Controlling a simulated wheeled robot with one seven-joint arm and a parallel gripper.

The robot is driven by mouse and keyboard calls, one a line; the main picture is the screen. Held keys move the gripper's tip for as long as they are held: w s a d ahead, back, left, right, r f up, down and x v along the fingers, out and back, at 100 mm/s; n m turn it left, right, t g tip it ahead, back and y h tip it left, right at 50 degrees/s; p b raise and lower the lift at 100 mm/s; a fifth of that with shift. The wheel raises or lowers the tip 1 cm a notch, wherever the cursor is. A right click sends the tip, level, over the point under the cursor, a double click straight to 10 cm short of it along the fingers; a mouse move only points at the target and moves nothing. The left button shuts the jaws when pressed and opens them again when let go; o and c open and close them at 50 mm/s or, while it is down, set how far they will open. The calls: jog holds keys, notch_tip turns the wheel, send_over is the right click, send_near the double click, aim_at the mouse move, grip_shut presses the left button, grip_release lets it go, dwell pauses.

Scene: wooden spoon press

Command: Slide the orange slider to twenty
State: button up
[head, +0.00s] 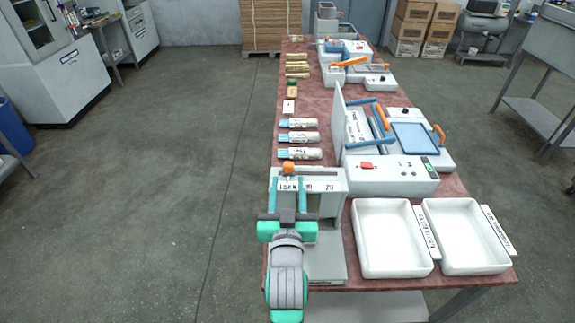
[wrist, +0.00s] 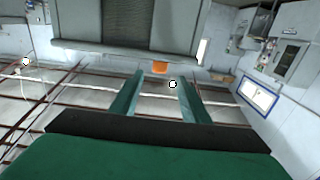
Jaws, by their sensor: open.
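The orange slider (head: 288,168) sits at the top edge of a pale grey press (head: 335,205) at the near left of the table, toward the left part of its printed scale. The scale's lettering is small; a mark at its right end looks like 20. My gripper (head: 287,184) is open, its two teal fingers reaching toward the slider from the near side. In the wrist view, the orange slider (wrist: 160,67) shows just beyond and between the open fingertips (wrist: 160,78). I see no contact, though the exact gap is hard to tell.
Two white trays (head: 357,240) stand to the right of the press. Several labelled tubes (head: 300,137) lie along the table's left edge. The floor to the left is clear.

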aim_at(289, 169)
jog(key=w, duration=0.7)
jog(key=shift+d, duration=0.15)
jog(key=shift+w, duration=0.55)
jog(key=shift+c, duration=0.3)
grip_shut()
jog(key=shift+w, duration=0.1)
